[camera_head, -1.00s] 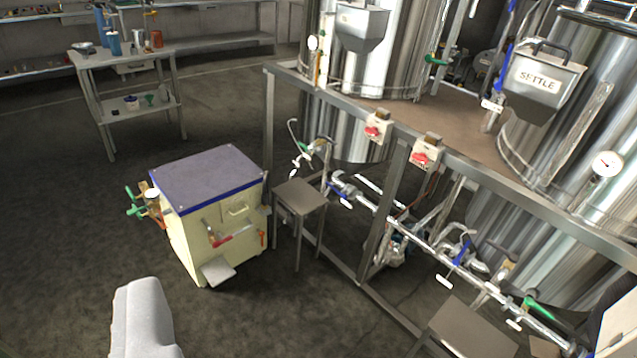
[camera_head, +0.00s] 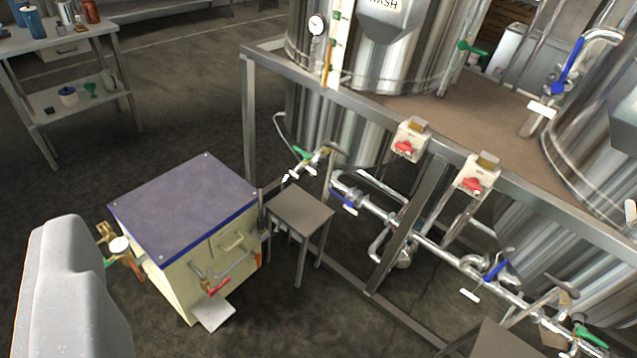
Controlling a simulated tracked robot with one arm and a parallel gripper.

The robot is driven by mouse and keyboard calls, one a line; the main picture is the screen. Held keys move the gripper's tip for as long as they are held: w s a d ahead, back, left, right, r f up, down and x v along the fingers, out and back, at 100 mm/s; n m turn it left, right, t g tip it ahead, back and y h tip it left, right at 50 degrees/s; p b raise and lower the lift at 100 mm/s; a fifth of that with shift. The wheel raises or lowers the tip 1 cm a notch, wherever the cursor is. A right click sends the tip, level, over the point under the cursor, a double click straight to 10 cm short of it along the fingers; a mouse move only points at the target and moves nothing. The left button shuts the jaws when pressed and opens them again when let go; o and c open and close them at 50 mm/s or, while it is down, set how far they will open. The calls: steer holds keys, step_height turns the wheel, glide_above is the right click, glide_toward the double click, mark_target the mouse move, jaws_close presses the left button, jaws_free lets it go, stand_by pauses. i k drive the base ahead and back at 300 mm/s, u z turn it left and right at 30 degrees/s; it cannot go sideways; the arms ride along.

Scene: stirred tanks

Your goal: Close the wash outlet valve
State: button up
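The wash tank (camera_head: 400,65), a shiny steel vessel with part of a "WASH" label (camera_head: 385,8) on its hopper box, stands at the top middle. Low on its near side a green-handled valve (camera_head: 303,154) sits on a short pipe with a white tag (camera_head: 291,178). Just right of it, a blue-handled valve (camera_head: 347,201) sits on the steel pipe run, also with a white tag (camera_head: 351,211). The tags are too small to read, so I cannot tell which valve is the wash outlet. My gripper is not in view; a pale part of my arm fills the lower left.
A cream cabinet with a purple top (camera_head: 185,200) and a small metal stool (camera_head: 301,212) stand before the tank. A steel frame (camera_head: 248,120) carries two red switches (camera_head: 404,147) and crosses in front of the pipes. Dark floor is open at left.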

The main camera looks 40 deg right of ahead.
mark_target(337, 195)
steer(key=i, duration=0.9)
steer(key=z, duration=1.75)
